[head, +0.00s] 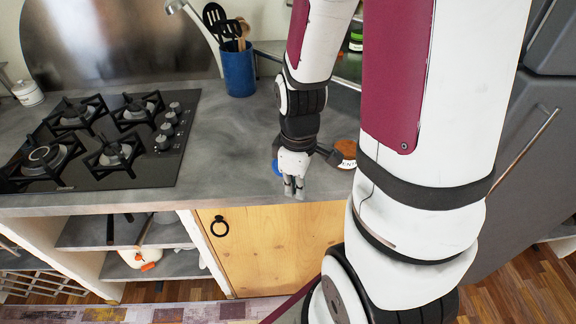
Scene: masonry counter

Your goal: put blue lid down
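A small part of the blue lid (275,167) shows at the left edge of my gripper (294,188), near the counter's front edge. The gripper hides most of the lid. My gripper points down over the front of the grey counter, with its fingertips close together. I cannot tell whether the fingers hold the lid, or whether the lid touches the counter.
A brown-topped jar with a white label (345,152) stands just right of my gripper, partly behind my arm. A black gas hob (105,140) is on the left. A blue utensil holder (238,72) stands at the back. The counter (225,150) between hob and gripper is clear.

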